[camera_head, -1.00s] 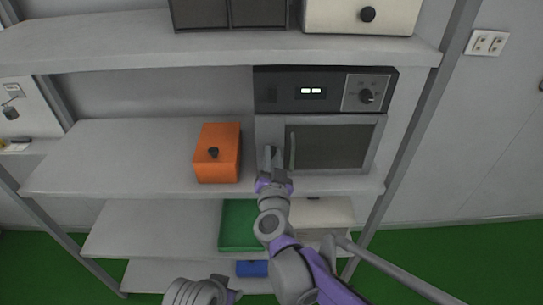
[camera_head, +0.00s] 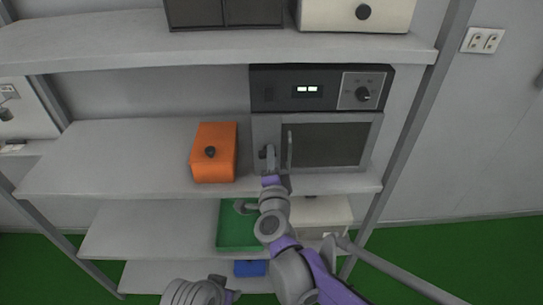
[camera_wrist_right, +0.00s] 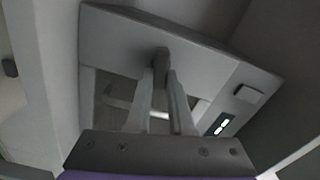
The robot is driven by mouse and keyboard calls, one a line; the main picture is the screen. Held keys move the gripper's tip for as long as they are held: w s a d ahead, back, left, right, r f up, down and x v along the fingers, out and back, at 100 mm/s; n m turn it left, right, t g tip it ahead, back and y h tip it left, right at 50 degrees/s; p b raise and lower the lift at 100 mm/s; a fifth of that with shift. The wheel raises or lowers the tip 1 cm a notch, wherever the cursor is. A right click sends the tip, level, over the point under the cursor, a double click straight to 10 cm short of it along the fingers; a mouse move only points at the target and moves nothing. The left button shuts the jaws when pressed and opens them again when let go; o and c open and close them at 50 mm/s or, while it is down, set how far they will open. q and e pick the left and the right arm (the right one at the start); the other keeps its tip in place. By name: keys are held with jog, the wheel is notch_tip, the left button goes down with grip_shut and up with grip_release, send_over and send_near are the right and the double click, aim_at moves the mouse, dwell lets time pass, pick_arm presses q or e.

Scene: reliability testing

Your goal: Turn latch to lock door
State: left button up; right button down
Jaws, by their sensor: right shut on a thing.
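The grey oven stands on the middle shelf, with a dark-windowed door (camera_head: 325,146) that looks closed. The upright bar handle (camera_head: 290,150) is near the door's left edge. My right gripper (camera_head: 268,153) is in front of the oven's left edge, just left of the handle. In the right wrist view, its two fingers (camera_wrist_right: 164,85) are shut on a small dark latch (camera_wrist_right: 161,56) that sticks out of the oven front. The fingers hide part of the latch, and its exact angle is hard to tell.
The oven's control panel (camera_head: 320,89) is above the door. A green bin (camera_head: 229,228) and a white box (camera_head: 322,215) are on the shelf below.

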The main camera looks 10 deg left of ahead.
jog(key=shift+f+m, duration=0.15)
jog(key=shift+m, duration=1.15)
jog(key=c, duration=0.8)
grip_release()
jog(key=v, duration=1)
jog(key=shift+s, duration=0.4)
jog(key=shift+d, duration=0.15)
